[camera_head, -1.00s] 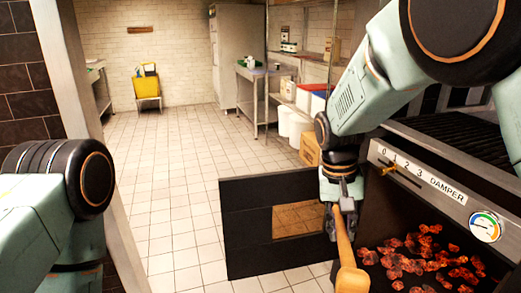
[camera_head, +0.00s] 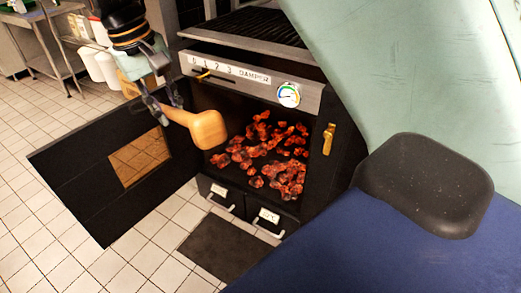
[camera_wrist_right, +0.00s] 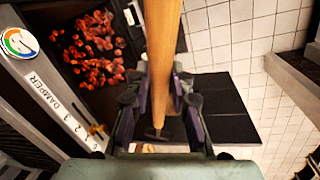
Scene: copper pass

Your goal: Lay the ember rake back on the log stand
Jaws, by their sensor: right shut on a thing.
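The ember rake's wooden handle (camera_head: 205,128) sticks out from my right gripper (camera_head: 164,101), its thick rounded end toward the camera, in front of the open oven. My right gripper is shut on the handle, which also shows in the right wrist view (camera_wrist_right: 161,55), running between the fingers (camera_wrist_right: 160,103). A dark metal part (camera_wrist_right: 158,133) shows beyond the fingers, perhaps the rake's head; most of it is hidden. The log stand cannot be made out in either view. My left gripper is out of view.
The oven's firebox holds glowing coals (camera_head: 270,150). Its black door (camera_head: 85,165) hangs open to the left, below my right gripper. The damper panel (camera_head: 250,77) and gauge (camera_head: 288,95) are above. A dark mat (camera_head: 222,248) lies on the tiled floor.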

